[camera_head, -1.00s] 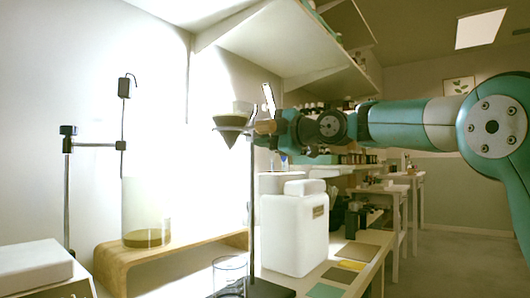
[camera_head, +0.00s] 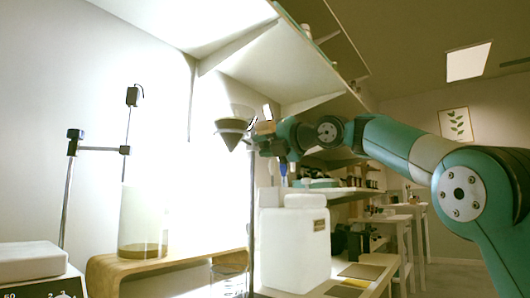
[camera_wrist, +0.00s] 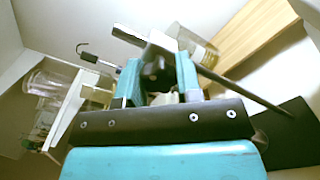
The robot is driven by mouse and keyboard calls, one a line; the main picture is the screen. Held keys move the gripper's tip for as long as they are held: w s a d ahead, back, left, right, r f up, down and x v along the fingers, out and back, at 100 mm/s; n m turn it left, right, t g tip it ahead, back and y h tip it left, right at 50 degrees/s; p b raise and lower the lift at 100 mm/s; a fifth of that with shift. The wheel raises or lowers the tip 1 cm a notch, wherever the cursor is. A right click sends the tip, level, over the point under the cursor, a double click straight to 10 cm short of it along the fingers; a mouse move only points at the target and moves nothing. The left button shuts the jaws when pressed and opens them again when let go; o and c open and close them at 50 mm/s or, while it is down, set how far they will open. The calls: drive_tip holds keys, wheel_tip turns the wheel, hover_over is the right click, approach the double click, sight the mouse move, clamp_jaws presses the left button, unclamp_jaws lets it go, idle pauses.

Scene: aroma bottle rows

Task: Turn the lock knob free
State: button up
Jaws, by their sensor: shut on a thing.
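The dark lock knob (camera_wrist: 156,72) sits between the two teal fingers of my gripper (camera_wrist: 158,82) in the wrist view, and the fingers are shut on it. The knob joins a metal clamp at the upright dark rod (camera_wrist: 235,88). In the head view my gripper (camera_head: 263,142) is at the rod (camera_head: 252,205), just right of the funnel (camera_head: 231,132), which holds dark contents. The knob is too small and covered to make out there.
A white canister (camera_head: 295,240) stands below my gripper. A glass cylinder with brown liquid (camera_head: 142,240) stands on a curved wooden bench (camera_head: 105,268) at left. A second stand (camera_head: 68,200) is farther left. Shelves hang above.

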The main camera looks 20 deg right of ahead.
drive_tip(key=n+b, duration=0.2)
drive_tip(key=n, duration=0.3)
drive_tip(key=shift+d+n, duration=0.15)
drive_tip(key=shift+n, duration=0.55)
drive_tip(key=o, duration=0.9)
drive_tip(key=shift+o, duration=0.2)
drive_tip(key=b+v, duration=0.2)
drive_tip(key=v, duration=1.5)
drive_tip(key=shift+b, duration=0.4)
